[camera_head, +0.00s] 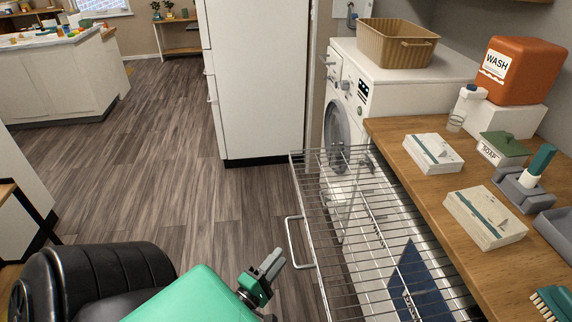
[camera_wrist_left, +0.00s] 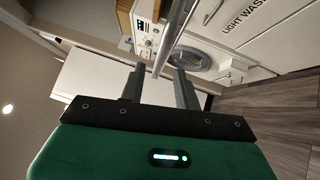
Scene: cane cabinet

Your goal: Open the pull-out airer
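The pull-out airer is a silver wire rack (camera_head: 335,210) that stands out from beneath the wooden counter, over the floor. Its U-shaped bar handle (camera_head: 291,235) is on the left front edge. My left gripper (camera_head: 273,262) is just left of the handle's near end in the head view. In the left wrist view its two fingers (camera_wrist_left: 161,86) are apart, with a metal bar (camera_wrist_left: 176,38) running between them in the picture. I cannot tell whether the fingers touch the bar. My right gripper is not in view.
A washing machine (camera_head: 338,110) with a tan basket (camera_head: 396,43) on top stands beyond the rack. The counter (camera_head: 395,130) on the right holds boxes, a soap tin and an orange wash container (camera_head: 522,70). Floor (camera_head: 150,150) left of the rack is clear.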

